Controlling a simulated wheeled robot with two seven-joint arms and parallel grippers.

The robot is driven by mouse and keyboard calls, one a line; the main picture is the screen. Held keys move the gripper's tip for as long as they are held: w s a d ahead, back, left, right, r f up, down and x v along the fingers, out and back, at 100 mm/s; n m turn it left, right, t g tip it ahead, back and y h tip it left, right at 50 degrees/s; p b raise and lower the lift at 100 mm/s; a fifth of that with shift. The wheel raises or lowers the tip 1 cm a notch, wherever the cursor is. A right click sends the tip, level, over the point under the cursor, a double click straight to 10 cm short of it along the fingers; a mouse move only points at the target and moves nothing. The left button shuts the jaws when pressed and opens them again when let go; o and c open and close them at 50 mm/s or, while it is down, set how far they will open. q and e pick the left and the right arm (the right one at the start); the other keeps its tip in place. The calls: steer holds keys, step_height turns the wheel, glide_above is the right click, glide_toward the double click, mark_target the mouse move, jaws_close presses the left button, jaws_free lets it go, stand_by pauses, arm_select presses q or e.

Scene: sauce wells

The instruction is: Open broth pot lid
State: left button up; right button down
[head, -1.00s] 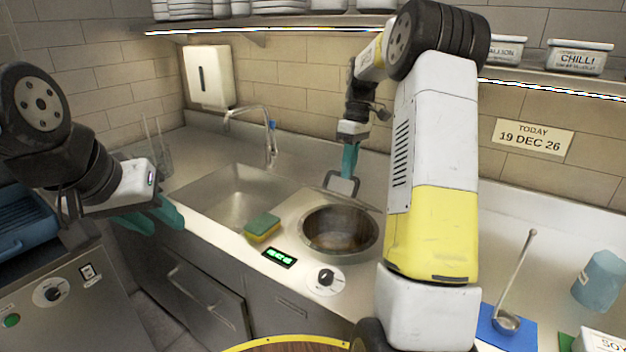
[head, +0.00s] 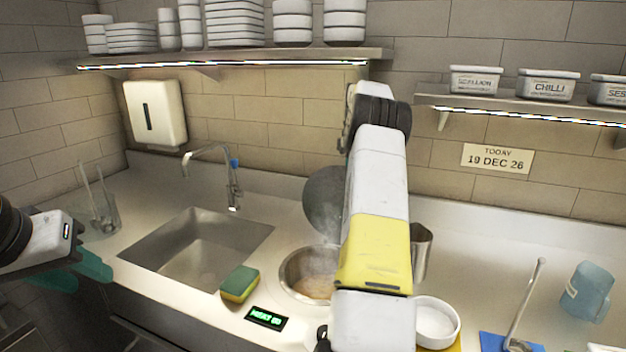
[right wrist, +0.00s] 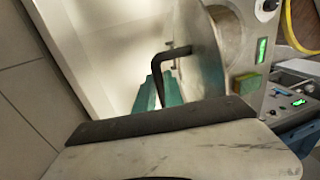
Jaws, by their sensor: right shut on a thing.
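The broth pot (head: 288,271) is sunk in the counter, with steam and brownish broth showing inside. Its round dark lid (head: 325,205) stands tilted up behind the opening. My right arm hides part of the pot and lid in the head view, and hides the right gripper there. In the right wrist view, the teal fingers of my right gripper (right wrist: 160,92) are shut on the black lid handle (right wrist: 178,53), beside the grey lid (right wrist: 207,65). My left gripper (head: 85,272) is at the left, empty, with its teal fingers apart.
A sponge (head: 239,285) and a green display (head: 266,318) lie in front of the pot. The sink (head: 195,250) is to its left. A metal container (head: 421,255) and white bowl (head: 437,325) stand right of my arm. A ladle (head: 525,305) and blue jug (head: 587,292) are farther right.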

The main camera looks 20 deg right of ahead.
steer(key=shift+w+d+f, duration=0.35)
steer(key=shift+w+d, duration=0.1)
steer(key=shift+d, duration=0.15)
steer(key=shift+w+d+f, duration=0.35)
steer(key=shift+w+d, duration=0.05)
steer(key=shift+d, duration=0.15)
steer(key=c, duration=1.6)
jaws_free()
steer(key=shift+o, duration=0.7)
steer(key=shift+w+d+f, duration=0.15)
steer(key=shift+d+f, duration=0.05)
steer(key=shift+r, duration=0.1)
steer(key=shift+w+a+r, duration=0.1)
steer(key=shift+a+r, duration=0.05)
steer(key=shift+r, duration=0.1)
steer(key=s+a+r, duration=0.4)
steer(key=s+a, duration=0.5)
steer(key=s, duration=0.4)
steer(key=shift+a+r, duration=0.2)
steer(key=shift+a, duration=0.05)
